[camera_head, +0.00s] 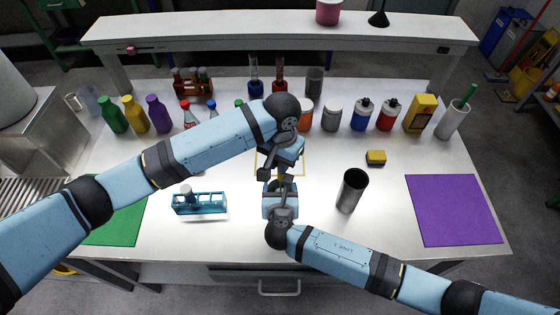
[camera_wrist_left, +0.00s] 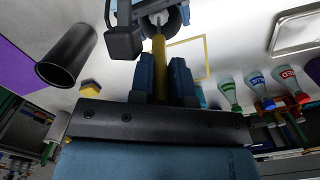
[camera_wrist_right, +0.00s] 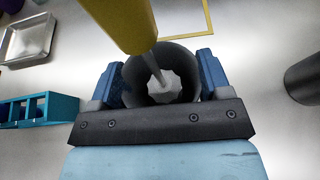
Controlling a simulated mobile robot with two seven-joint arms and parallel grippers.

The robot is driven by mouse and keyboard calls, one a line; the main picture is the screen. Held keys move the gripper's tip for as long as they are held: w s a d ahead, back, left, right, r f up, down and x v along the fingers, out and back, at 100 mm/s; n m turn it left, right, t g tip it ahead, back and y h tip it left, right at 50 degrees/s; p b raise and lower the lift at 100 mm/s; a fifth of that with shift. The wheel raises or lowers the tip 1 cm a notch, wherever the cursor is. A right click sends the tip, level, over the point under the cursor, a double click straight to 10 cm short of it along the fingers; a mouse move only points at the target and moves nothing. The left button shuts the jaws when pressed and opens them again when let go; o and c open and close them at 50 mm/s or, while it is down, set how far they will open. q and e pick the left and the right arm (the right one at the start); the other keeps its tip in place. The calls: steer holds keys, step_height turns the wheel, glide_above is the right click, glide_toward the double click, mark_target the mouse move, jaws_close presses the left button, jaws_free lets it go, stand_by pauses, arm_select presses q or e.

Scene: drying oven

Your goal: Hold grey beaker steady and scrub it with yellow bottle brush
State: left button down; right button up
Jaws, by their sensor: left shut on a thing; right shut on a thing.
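The yellow bottle brush has a yellow handle (camera_wrist_left: 160,70) and a white head (camera_wrist_right: 163,86). My left gripper (camera_head: 281,168) is shut on the handle, with the head pointing down toward my right gripper. My right gripper (camera_head: 281,203) is shut on the grey beaker (camera_wrist_right: 187,58), one blue finger on each side. In the right wrist view the beaker's mouth faces up and the white head shows within its rim; how deep it sits cannot be told. In the head view my grippers hide most of the beaker and brush.
A dark open cup (camera_head: 350,192) stands to the right of my grippers, with a yellow sponge (camera_head: 376,157) behind it. A blue rack (camera_head: 200,205) stands left. Green (camera_head: 118,225) and purple (camera_head: 455,212) mats lie at the sides. Several bottles line the back.

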arm_select(q)
steer(key=shift+s+d+r, duration=0.1)
steer(key=shift+s+d, duration=0.05)
arm_select(e)
steer(key=shift+w, duration=0.1)
arm_select(q)
steer(key=shift+r, duration=1.55)
steer(key=shift+a+r, duration=0.2)
steer(key=shift+r, duration=4.2)
steer(key=shift+w, duration=0.2)
arm_select(e)
steer(key=o, duration=1)
steer(key=v, duration=1.2)
